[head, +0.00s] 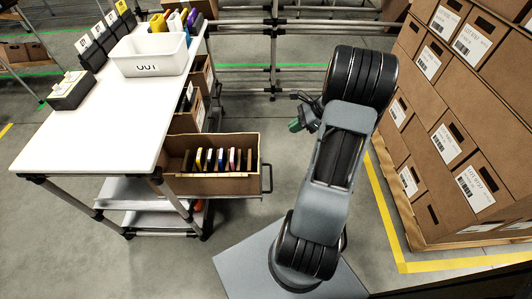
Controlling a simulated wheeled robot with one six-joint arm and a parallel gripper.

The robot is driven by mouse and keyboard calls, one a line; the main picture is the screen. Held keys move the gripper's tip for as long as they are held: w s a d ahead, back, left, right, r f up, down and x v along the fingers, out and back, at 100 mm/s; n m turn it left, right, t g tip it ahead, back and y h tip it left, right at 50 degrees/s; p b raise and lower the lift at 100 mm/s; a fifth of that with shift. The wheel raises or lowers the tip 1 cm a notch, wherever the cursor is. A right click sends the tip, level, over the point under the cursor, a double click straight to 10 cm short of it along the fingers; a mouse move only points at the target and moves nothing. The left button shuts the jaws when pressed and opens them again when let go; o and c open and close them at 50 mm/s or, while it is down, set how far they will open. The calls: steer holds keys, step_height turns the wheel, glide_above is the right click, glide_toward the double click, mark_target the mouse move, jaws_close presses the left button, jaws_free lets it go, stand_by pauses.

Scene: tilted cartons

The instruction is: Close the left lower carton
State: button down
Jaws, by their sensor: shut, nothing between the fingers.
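An open brown carton (245,183) sits on a pulled-out tray at the right side of the white workbench. Several thin upright items (222,159) in dark, blue, yellow and red stand in a row inside it. I take this as the left lower carton, though other cartons (186,122) stand behind it under the bench top. My gripper (294,96) is small in view, to the right of and above the open carton, apart from it. It is shut and empty. The inside floor of the carton is hidden by the items.
The white bench top (95,130) holds a white bin marked OUT (150,68). Stacked closed cartons (440,120) rise on a pallet at the right, by a yellow floor line (388,215). A metal rail (240,66) runs behind.

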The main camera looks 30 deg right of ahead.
steer(key=w+a+f+m+b, duration=0.1)
steer(key=w+a+f+b, duration=0.4)
steer(key=a+f, duration=0.3)
steer(key=shift+w+a+f+t+b, duration=0.15)
steer(key=shift+a+f+t+b, duration=0.2)
steer(key=shift+f, duration=0.15)
stand_by(0.4)
